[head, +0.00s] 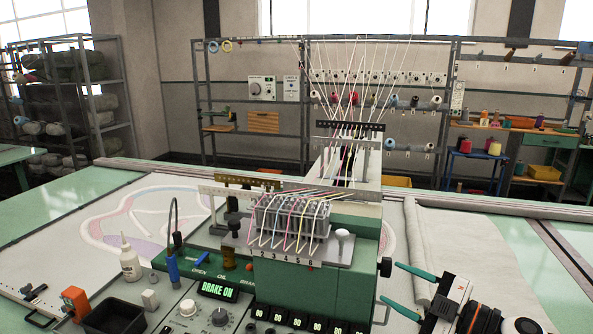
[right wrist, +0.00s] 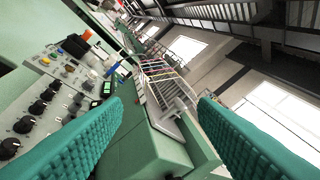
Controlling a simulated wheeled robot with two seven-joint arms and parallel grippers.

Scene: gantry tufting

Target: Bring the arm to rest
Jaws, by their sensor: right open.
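My right gripper (head: 404,291) is at the lower right of the head view, to the right of the green tufting machine head (head: 318,280). Its two green fingers are apart with nothing between them. In the right wrist view, the ribbed green fingers (right wrist: 160,128) frame the machine from both sides, and the gap between them is empty. The fingers look clear of the machine. My left gripper is not in either view.
A control panel with a lit "BRAKE ON" display (head: 217,291) stands left of the machine head. A white bottle (head: 130,259), a black bin (head: 114,317) and an orange block (head: 75,299) are nearby. Pale cloth (head: 470,255) lies on the right. Yarn racks (head: 250,120) stand behind.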

